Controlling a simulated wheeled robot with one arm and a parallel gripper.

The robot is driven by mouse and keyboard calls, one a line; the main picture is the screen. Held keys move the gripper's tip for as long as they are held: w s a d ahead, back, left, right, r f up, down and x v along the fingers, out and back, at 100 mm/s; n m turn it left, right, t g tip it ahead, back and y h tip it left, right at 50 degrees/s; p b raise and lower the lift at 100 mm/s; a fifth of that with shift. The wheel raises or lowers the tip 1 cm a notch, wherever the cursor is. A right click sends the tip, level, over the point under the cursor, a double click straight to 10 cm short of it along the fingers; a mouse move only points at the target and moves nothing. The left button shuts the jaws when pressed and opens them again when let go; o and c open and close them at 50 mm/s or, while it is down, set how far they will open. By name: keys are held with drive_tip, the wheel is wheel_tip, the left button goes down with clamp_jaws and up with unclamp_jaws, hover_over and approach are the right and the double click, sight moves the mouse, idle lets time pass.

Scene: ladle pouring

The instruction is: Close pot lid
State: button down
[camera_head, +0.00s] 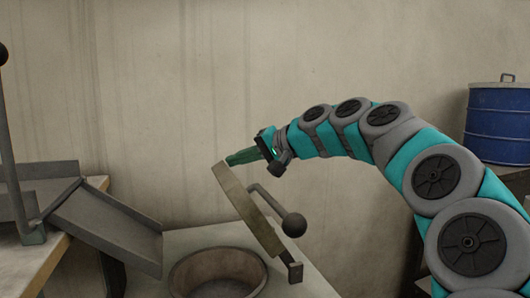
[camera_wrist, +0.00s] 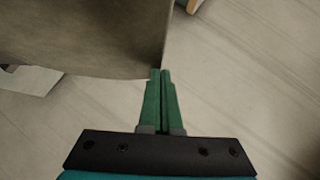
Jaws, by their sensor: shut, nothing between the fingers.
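The pot lid (camera_head: 243,208) stands tilted open, hinged at its lower right edge, with a bar handle ending in a dark ball knob (camera_head: 294,225) on its right side. The round pot opening (camera_head: 217,272) lies uncovered below and to the left of it. My gripper (camera_head: 231,159) is shut and empty, with its green fingers at the lid's upper edge. In the wrist view the fingertips (camera_wrist: 160,72) meet the edge of a large grey-brown surface (camera_wrist: 85,35), which looks like the lid. I cannot tell whether they touch it.
A metal chute (camera_head: 108,222) and a table (camera_head: 35,262) stand at the left. A blue barrel (camera_head: 498,124) stands at the far right. A plain wall (camera_head: 200,80) rises behind. The space above the pot opening is clear.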

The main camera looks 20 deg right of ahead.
drive_tip(key=shift+s+a+f+n+g+h+b, duration=0.25)
drive_tip(key=shift+a+f+n+h, duration=1)
drive_tip(key=shift+a+f, duration=1.8)
drive_tip(key=shift+w+a+f+n+g+h+b, duration=0.1)
drive_tip(key=shift+a+f+n+h+b, duration=0.45)
drive_tip(key=shift+a+f+h, duration=2.45)
drive_tip(key=shift+s+a+f+n+g+h+b, duration=0.3)
drive_tip(key=shift+a+f+n, duration=1.1)
drive_tip(key=shift+f, duration=2.95)
drive_tip(key=shift+w+a+f+m, duration=0.1)
drive_tip(key=shift+a+f+m, duration=0.05)
drive_tip(key=shift+a+m, duration=0.25)
drive_tip(key=shift+d, duration=0.1)
